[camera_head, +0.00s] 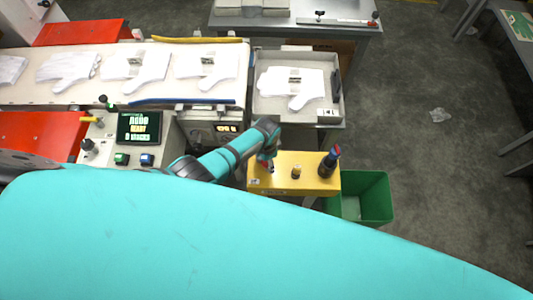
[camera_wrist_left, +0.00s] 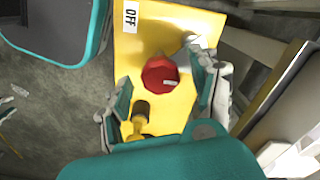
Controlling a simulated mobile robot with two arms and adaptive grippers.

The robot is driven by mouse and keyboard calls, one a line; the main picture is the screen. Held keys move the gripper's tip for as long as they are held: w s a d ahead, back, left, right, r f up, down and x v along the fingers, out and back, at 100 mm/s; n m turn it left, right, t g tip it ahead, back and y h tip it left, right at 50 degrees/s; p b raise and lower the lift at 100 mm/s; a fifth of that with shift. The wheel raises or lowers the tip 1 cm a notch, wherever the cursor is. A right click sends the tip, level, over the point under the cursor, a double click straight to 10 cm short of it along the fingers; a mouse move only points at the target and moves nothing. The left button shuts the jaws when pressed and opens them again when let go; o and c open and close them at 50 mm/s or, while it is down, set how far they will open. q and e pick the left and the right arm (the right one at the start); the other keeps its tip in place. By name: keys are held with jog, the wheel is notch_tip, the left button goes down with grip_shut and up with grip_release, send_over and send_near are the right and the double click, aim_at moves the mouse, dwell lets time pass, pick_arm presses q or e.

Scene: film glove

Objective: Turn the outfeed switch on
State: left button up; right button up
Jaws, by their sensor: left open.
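A yellow control box (camera_head: 315,184) stands beside the glove line in the head view. In the left wrist view its yellow face (camera_wrist_left: 190,25) has a white "OFF" label (camera_wrist_left: 130,15) and a red knob (camera_wrist_left: 158,72) with a small white mark. A black-and-yellow part (camera_wrist_left: 140,112) sits near the knob. My left gripper (camera_head: 267,163) is over the left part of the box. In the wrist view its open fingers (camera_wrist_left: 163,95) lie either side of the red knob and the black-and-yellow part. I cannot tell whether they touch. My right gripper is out of view.
A small yellow-and-dark knob (camera_head: 296,171) and a dark upright item (camera_head: 327,164) stand on the box. A green bin (camera_head: 372,197) is to its right. White gloves (camera_head: 135,66) lie on the conveyor and in a tray (camera_head: 270,113). A screen (camera_head: 139,127) reads "READY".

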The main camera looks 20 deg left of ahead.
pick_arm(q)
notch_tip(320, 180, up, 12)
jog(key=shift+f, duration=0.2)
dwell(0.7)
jog(key=s+a+r+n+t, duration=0.2)
jog(key=s+a+r+n, duration=0.2)
jog(key=s+r, duration=0.45)
jog(key=s+a+r+n+t, duration=0.2)
jog(key=s+a+r+n, duration=0.3)
jog(key=s, duration=0.6)
notch_tip(320, 180, down, 30)
jog(key=s+d+m+g+b, duration=0.2)
jog(key=b, duration=0.2)
jog(key=s+a+f+g+b, duration=0.1)
jog(key=s+a+f+b, duration=0.2)
jog(key=s+f, duration=1.2)
notch_tip(320, 180, down, 3)
jog(key=shift+s+a+r, duration=0.15)
jog(key=shift+s+r, duration=0.05)
jog(key=shift+s, duration=0.2)
